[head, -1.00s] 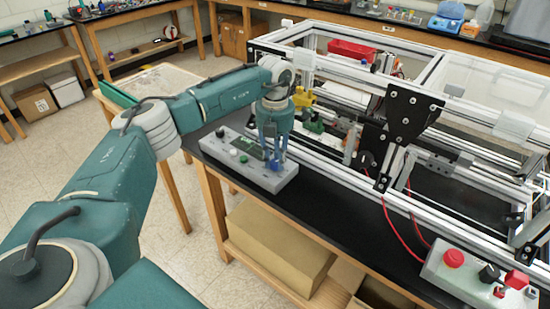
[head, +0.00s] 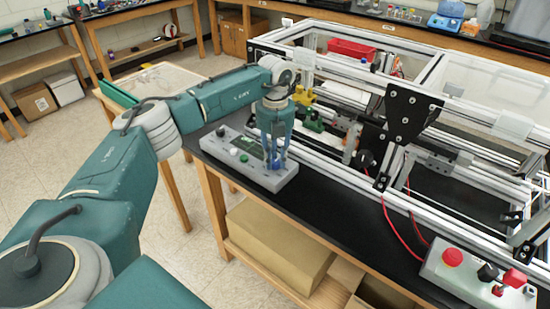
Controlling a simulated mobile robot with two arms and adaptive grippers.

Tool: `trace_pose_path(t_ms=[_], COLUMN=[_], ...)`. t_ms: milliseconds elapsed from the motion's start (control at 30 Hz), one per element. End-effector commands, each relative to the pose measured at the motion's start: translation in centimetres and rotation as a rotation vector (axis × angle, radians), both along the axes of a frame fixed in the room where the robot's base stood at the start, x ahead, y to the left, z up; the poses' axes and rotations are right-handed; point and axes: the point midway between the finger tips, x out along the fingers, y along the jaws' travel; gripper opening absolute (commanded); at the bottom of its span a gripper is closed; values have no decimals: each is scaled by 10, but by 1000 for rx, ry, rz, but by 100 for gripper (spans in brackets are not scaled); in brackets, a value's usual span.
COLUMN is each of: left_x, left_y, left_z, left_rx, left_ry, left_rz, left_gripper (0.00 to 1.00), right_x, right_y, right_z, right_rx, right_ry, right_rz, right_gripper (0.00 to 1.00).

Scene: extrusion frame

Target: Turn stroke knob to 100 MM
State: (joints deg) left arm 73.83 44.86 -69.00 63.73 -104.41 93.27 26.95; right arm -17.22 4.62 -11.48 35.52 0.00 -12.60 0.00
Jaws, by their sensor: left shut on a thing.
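A grey control box (head: 222,150) lies on the near left part of the black bench top. My left gripper (head: 275,163) points down at the right end of this box. Its fingers are closed around a blue knob (head: 277,164), which they partly hide. The scale markings and the knob's pointer are too small to read. My right gripper is not in view.
An aluminium extrusion frame (head: 345,172) with black plates stands right behind the box. A second grey box (head: 440,272) with a red button (head: 453,257) sits at the lower right. The black bench top (head: 330,218) between the boxes is clear.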

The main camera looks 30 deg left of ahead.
Motion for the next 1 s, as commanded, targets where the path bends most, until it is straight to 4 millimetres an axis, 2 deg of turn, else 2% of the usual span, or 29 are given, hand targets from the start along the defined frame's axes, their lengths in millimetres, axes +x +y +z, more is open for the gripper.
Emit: trace_pose_path(t_ms=[100, 133, 200, 233, 500, 633, 767, 1000], left_x=[1, 1, 1, 1, 0, 1, 1, 1], left_y=[-2, -2, -2, -2, -1, -1, -1, -2], left_z=[1, 1, 1, 1, 1, 9, 31, 82], left_rx=[-4, -4, -4, -4, -1, -1, -2, -1], left_ry=[-2, -2, -2, -2, -1, -3, -5, -4], left_rz=[-3, -4, -4, -4, -2, -2, -2, -3], left_gripper=[0, 25, 39, 43, 43, 43, 43, 43], right_x=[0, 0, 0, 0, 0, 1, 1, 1], right_y=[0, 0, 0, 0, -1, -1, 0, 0], right_z=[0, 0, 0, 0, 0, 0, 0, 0], right_rx=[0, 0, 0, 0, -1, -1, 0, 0], right_ry=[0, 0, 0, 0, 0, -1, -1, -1], right_rz=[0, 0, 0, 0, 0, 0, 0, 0], right_gripper=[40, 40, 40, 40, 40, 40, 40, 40])
